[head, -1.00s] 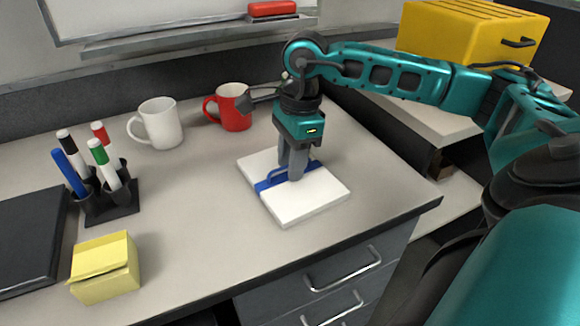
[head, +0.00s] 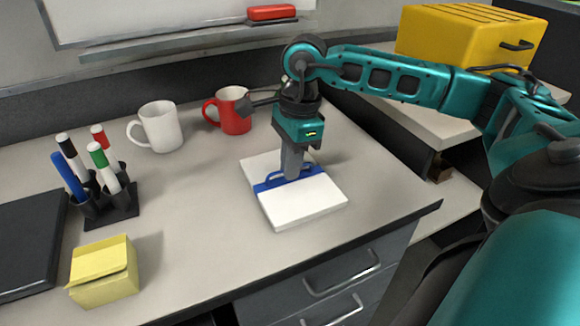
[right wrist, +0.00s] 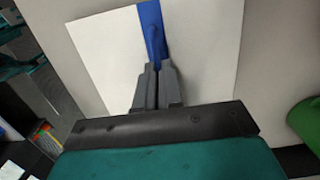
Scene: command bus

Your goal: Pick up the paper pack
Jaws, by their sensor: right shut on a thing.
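The paper pack (head: 303,205) is a white flat block with a blue band (head: 262,187) and a blue loop handle. It lies on the grey desk near its right front corner. My right gripper (head: 290,176) points down over the band and is shut on the handle. In the right wrist view the fingers (right wrist: 155,72) are close together around the blue handle, and the white pack (right wrist: 105,50) shows on both sides. The fingertips partly hide the handle. My left gripper is not in view.
A red mug (head: 230,110) and a white mug (head: 160,127) stand behind the pack. A pen holder (head: 120,205), yellow sticky notes (head: 103,270) and a black folder (head: 28,240) are at left. A yellow case (head: 460,36) sits at back right.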

